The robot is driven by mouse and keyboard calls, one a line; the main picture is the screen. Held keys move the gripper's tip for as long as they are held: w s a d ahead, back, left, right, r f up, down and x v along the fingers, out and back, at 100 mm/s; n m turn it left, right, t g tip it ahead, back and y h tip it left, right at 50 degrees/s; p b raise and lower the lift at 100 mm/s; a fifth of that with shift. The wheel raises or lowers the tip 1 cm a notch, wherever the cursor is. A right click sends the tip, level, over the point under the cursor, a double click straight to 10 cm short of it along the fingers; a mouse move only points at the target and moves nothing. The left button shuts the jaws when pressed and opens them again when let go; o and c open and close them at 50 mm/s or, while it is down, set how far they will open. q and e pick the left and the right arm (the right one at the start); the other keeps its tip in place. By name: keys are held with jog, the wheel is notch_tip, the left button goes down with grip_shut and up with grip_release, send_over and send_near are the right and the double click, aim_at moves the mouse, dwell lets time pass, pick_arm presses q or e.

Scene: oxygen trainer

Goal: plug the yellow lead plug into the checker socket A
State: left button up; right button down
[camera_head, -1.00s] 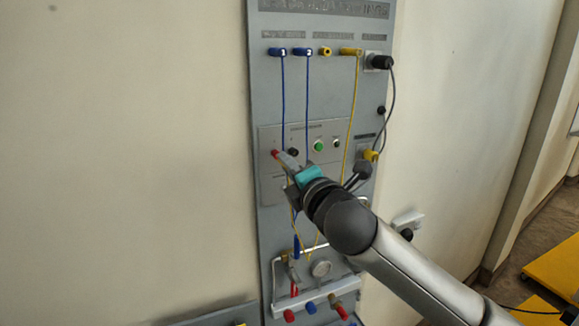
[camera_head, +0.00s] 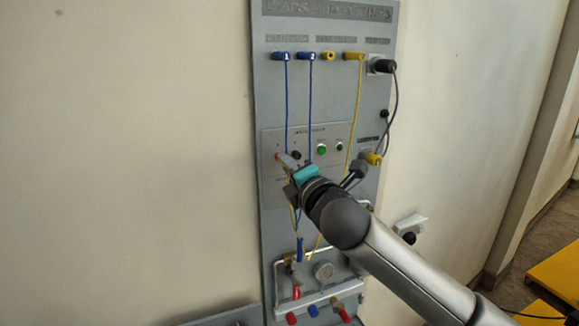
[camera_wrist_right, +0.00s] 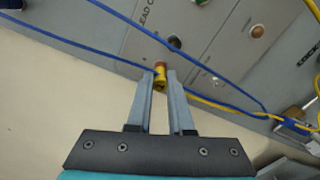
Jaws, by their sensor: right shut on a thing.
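My right gripper (camera_head: 287,164) is at the lead checker panel (camera_head: 270,194), its fingertips at the red socket (camera_head: 278,156) on the panel's left. In the right wrist view, the gripper (camera_wrist_right: 161,82) is shut on the yellow lead plug (camera_wrist_right: 161,77). The plug's far end meets the red socket (camera_wrist_right: 160,64); how deep it sits cannot be told. A black socket (camera_head: 296,155) is just right of the red one. The socket letters are too small to read. The left gripper is out of view.
Blue leads (camera_head: 310,105) and a yellow lead (camera_head: 356,105) hang from the upper row, close by the gripper. A green button (camera_head: 321,149) is to its right. The wall left of the board is bare.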

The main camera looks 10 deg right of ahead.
jog(key=c, duration=0.7)
grip_release()
jog(key=shift+c, duration=0.2)
jog(key=shift+s, duration=0.1)
jog(key=s+d, duration=0.3)
jog(key=s, duration=1.1)
jog(key=shift+s, duration=0.35)
